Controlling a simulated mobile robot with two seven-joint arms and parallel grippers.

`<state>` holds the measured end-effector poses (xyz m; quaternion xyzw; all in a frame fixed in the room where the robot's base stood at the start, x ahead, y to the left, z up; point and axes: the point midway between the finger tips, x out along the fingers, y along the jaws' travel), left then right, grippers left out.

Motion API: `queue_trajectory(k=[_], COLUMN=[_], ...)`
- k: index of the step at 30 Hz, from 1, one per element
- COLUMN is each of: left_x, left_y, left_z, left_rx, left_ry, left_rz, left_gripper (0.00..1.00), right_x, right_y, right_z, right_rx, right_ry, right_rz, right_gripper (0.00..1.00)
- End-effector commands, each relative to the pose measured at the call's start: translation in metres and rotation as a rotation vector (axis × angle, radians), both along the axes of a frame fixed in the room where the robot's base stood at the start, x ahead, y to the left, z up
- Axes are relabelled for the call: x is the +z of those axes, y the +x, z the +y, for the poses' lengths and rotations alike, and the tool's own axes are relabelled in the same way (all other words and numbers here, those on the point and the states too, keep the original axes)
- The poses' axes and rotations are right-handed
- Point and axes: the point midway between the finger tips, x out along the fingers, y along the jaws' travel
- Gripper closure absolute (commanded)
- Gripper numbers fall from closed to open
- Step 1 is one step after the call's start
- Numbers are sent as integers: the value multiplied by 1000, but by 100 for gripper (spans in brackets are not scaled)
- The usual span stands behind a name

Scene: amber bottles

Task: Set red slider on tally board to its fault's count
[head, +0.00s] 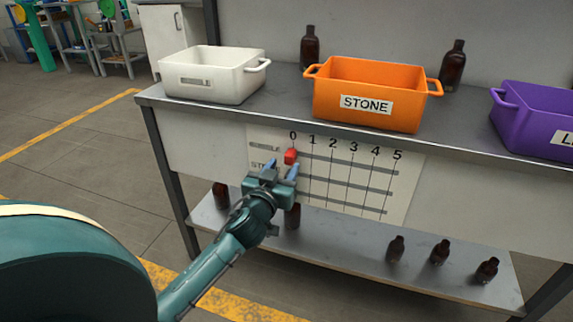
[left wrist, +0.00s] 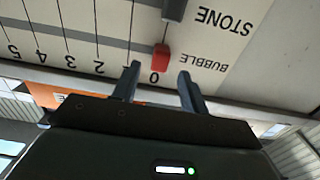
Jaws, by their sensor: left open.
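The tally board (head: 335,172) hangs on the front of the bench, with columns 0 to 5 and several slotted rows. The red slider (head: 290,156) sits at 0 in the top row. In the left wrist view, upside down, the red slider (left wrist: 160,58) is in the row labelled BUBBLE, and a dark grey slider (left wrist: 174,9) shows in the STONE row. My left gripper (head: 281,168) is open in front of the board, just below the red slider. In the wrist view its fingertips (left wrist: 158,74) lie either side of the slider, short of it. My right gripper is out of view.
On the bench stand a white crate (head: 212,58), an orange crate (head: 370,70) labelled STONE and a purple crate (head: 535,100) with a cut-off label. Amber bottles (head: 310,47) stand behind them. Several more bottles (head: 396,250) are on the lower shelf (head: 340,262).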

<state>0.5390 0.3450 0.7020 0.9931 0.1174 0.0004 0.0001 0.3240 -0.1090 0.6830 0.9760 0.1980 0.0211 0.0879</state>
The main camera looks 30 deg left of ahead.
Motion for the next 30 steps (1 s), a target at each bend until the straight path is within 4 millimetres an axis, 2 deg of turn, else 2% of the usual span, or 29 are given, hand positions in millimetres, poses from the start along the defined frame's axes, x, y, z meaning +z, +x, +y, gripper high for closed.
queue_trajectory(k=[3, 6, 17, 30], left_x=[0, 0, 0, 0], left_y=[18, 26, 31, 31], left_z=[4, 6, 8, 7], left_rx=[1, 1, 0, 0], left_ry=[3, 1, 0, 0], left_rz=[0, 0, 1, 1], left_gripper=[56, 56, 56, 91], right_x=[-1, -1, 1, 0], right_y=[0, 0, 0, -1], right_z=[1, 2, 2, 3], right_rx=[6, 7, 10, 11], right_ry=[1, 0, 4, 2], right_rz=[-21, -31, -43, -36], right_gripper=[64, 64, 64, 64])
